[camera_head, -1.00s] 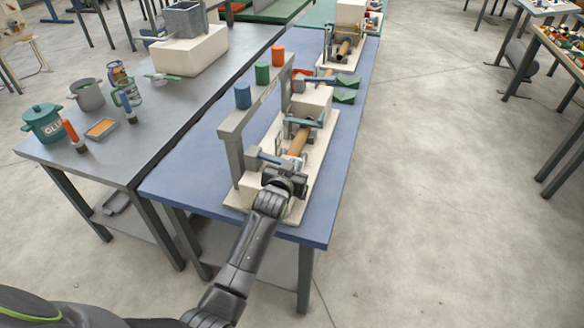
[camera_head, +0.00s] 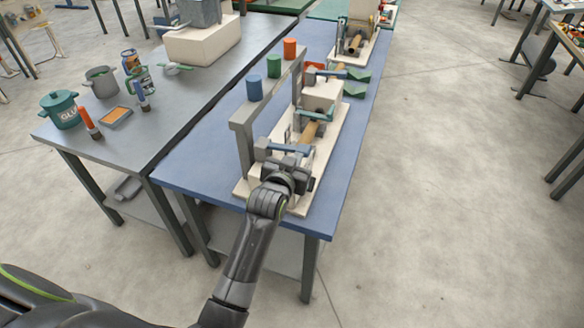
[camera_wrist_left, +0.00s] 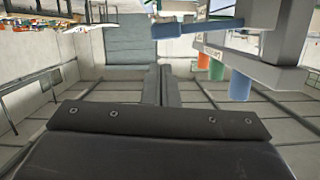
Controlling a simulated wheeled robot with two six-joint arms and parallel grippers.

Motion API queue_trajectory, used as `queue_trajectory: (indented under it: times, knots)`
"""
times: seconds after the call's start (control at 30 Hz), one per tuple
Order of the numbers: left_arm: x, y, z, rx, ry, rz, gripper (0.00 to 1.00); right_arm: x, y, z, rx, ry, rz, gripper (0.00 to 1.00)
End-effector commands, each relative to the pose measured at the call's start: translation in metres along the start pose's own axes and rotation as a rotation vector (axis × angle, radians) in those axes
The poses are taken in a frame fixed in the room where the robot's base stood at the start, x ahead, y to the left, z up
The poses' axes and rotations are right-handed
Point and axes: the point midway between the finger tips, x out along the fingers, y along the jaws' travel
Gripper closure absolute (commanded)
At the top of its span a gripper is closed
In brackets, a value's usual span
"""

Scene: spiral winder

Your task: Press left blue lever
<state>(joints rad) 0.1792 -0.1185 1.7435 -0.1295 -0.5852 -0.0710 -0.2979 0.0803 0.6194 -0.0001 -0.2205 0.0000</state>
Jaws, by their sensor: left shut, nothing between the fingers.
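In the left wrist view, which looks upside down, the blue lever (camera_wrist_left: 200,27) points left from the grey frame, to the right of the fingers. My left gripper (camera_head: 296,163) is shut and empty beside the near end of the winder, close to the lever in the head view. In the wrist view its fingers (camera_wrist_left: 161,85) are together, with a visible gap to the lever. My right gripper is not in view.
The grey frame (camera_head: 243,140) carries blue (camera_head: 254,89), green (camera_head: 273,66) and orange cylinders. The blue table (camera_head: 205,160) has bare room left of the winder. A grey table (camera_head: 120,150) on the left holds a glue pot (camera_head: 60,110) and other items.

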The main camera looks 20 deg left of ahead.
Motion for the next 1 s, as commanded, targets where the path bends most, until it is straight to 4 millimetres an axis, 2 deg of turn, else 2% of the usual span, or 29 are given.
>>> queue_trajectory:
  times: [0.1, 0.33, 1.0]
  knots:
    - [-0.015, 0.0, 0.002, -0.002, 0.0, -0.001, 1.0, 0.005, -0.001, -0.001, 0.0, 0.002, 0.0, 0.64]
    - [-0.032, 0.0, 0.0, -0.001, 0.001, 0.0, 1.0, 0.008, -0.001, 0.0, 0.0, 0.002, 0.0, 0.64]
    - [-0.034, 0.0, -0.001, 0.0, 0.001, 0.0, 1.0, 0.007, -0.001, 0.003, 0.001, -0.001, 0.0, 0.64]
